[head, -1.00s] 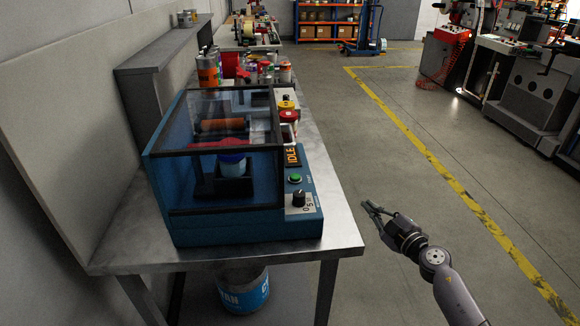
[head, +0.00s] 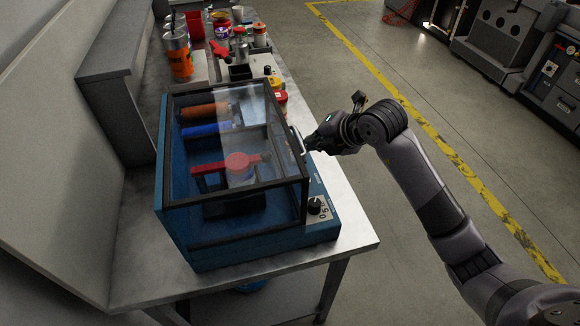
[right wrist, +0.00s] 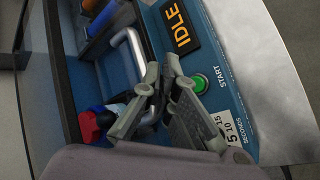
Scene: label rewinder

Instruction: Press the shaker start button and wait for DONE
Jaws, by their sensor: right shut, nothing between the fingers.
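The shaker (head: 265,255) is a blue box with a dark-framed clear cover on the bench's near end. Inside, a red clamp (head: 238,160) sits over a can. My right gripper (head: 310,143) is at the shaker's right side by the cover handle, hiding the display and button in the head view. In the right wrist view the fingers (right wrist: 163,72) look shut and empty, between the metal handle (right wrist: 128,42) and the green START button (right wrist: 199,83). They appear apart from the button; contact with the handle is unclear. The display (right wrist: 177,28) reads IDLE in orange. My left gripper is not in view.
A timer knob (head: 315,205) marked SECONDS is on the same panel. Cans, including an orange one (head: 179,53), and red items stand farther along the bench (head: 345,225). A grey shelf (head: 108,70) is at left. Open floor lies to the right.

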